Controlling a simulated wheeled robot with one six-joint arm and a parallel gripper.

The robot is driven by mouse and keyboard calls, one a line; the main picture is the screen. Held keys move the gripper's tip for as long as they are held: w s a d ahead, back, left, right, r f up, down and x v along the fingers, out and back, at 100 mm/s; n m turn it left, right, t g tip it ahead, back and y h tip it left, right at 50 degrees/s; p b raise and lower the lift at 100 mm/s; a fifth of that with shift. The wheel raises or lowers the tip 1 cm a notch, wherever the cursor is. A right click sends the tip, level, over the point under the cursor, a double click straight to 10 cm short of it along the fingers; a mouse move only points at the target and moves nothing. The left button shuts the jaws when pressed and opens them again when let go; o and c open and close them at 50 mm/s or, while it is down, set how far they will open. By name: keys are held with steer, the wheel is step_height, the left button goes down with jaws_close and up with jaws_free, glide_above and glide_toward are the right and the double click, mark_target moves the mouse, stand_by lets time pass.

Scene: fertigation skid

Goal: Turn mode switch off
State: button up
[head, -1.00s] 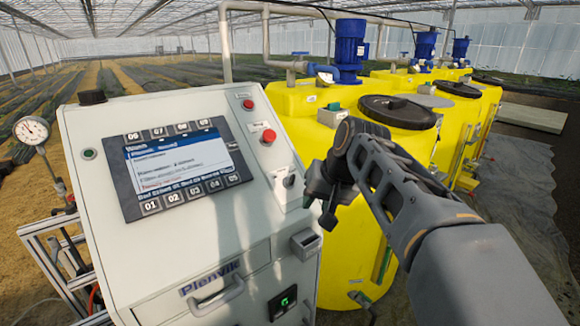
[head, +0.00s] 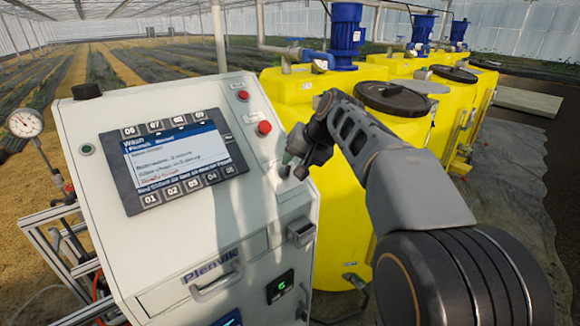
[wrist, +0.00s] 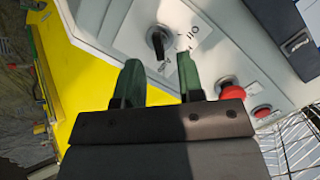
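The mode switch (wrist: 157,41) is a black knob on a white label plate on the cabinet's sloped panel. Printed lettering, including what looks like "Off", sits beside it. In the wrist view the knob lies just beyond and between the tips of my gripper (wrist: 158,62). The two green fingers are apart with nothing between them that I can see held. In the head view my gripper (head: 291,158) is at the panel's right edge, and the switch (head: 284,172) shows just below the fingers, partly hidden. I cannot tell whether a finger touches it.
Two red buttons (head: 264,128) (head: 243,95) sit above the switch on the panel. A display (head: 175,160) is left of it, and a grey box (head: 301,231) juts out below. Yellow tanks (head: 345,205) stand close on the right.

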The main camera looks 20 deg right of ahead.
mark_target(290, 167)
steer(key=shift+x, duration=1.7)
jaws_close()
